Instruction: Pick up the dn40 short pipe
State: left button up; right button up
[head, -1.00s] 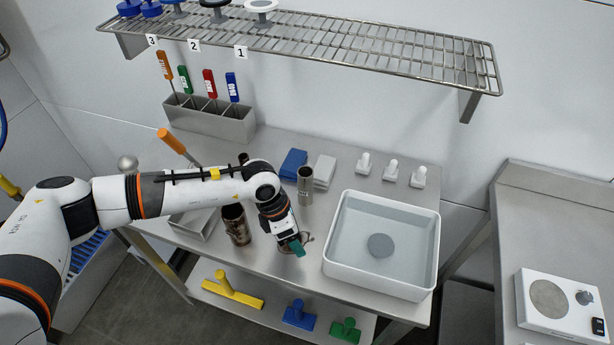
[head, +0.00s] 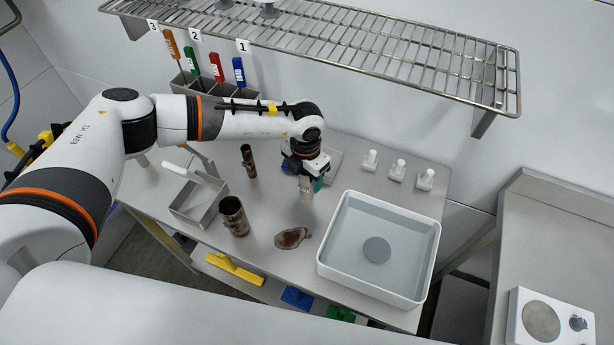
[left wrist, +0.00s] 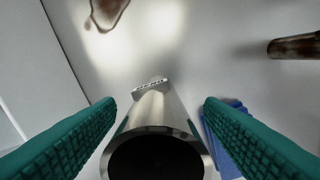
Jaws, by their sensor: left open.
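A clean, shiny steel short pipe (left wrist: 158,118) stands upright on the steel table in the left wrist view. Its dark open end faces the camera. In the head view it shows only in part (head: 306,190), below my left gripper (head: 312,180). My left gripper (left wrist: 160,106) is open, with a green finger on each side of the pipe and gaps between. A wide brown-stained pipe (head: 234,217) and a thin one (head: 248,161) stand further left in the head view. My right gripper is not in view.
A white basin of water (head: 375,285) is to the right of the pipe. A brown stain (head: 292,238) lies in front of it. A blue block (left wrist: 222,125) is close beside the right finger. A metal tray (head: 195,205) and white bottles (head: 398,170) stand further off.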

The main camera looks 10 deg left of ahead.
pick_arm(q)
jog(key=shift+w+d+f, duration=0.1)
jog(key=shift+d+f, duration=0.05)
jog(key=shift+f, duration=1.25)
jog(key=c, duration=1.2)
jog(key=shift+o, duration=0.2)
jog(key=shift+r, duration=0.1)
